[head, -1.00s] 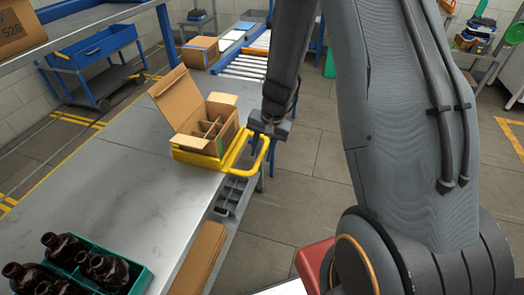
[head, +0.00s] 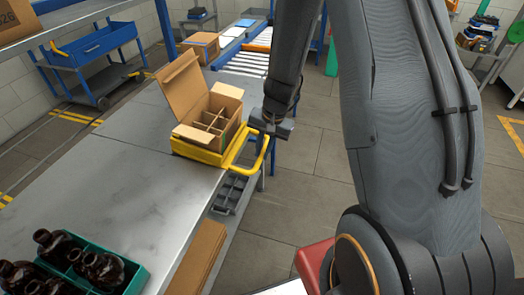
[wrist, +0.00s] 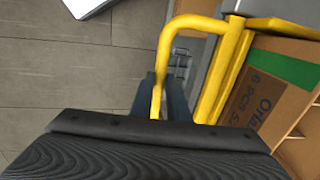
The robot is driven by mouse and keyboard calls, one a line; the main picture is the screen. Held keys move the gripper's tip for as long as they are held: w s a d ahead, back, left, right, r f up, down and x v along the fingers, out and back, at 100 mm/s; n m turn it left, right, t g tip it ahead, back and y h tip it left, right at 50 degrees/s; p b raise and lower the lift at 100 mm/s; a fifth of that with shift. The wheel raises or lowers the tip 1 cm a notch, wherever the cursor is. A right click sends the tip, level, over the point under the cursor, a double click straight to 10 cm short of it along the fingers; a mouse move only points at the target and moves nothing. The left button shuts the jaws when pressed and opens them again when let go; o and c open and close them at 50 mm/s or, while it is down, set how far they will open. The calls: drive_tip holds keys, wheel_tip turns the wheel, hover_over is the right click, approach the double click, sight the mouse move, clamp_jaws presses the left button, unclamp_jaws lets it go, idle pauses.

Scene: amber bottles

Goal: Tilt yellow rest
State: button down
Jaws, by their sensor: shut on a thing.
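The yellow rest (head: 202,156) sits at the right edge of the grey metal table, with its tubular handle (head: 257,163) reaching out over the edge. An open cardboard box (head: 230,137) with empty divider cells stands on it, its large flap up at the back left. My gripper (head: 268,136) is at the far end of the handle, shut on it. In the wrist view the yellow handle (wrist: 178,30) bends down between my fingers (wrist: 160,98), and the box (wrist: 262,100) with its green stripe is to the right. The underside of the rest is hidden.
A green crate (head: 122,281) of amber bottles (head: 52,247) stands at the near left of the table (head: 130,185). The table between is clear. A roller conveyor (head: 243,60) lies behind, and a blue cart (head: 90,48) stands back left.

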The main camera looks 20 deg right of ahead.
drive_tip(key=shift+s+d+f+b, duration=0.15)
drive_tip(key=shift+s+f+b, duration=0.05)
drive_tip(key=shift+f+b, duration=0.3)
drive_tip(key=shift+s+d+f+b, duration=0.15)
drive_tip(key=shift+f+b, duration=0.2)
drive_tip(key=shift+f, duration=0.25)
drive_tip(key=c, duration=2)
unclamp_jaws()
drive_tip(key=shift+o, duration=1.4)
drive_tip(key=shift+d, duration=0.25)
drive_tip(key=shift+a+r, duration=0.1)
drive_tip(key=shift+a, duration=0.15)
drive_tip(key=shift+w, duration=0.1)
drive_tip(key=shift+r, duration=0.15)
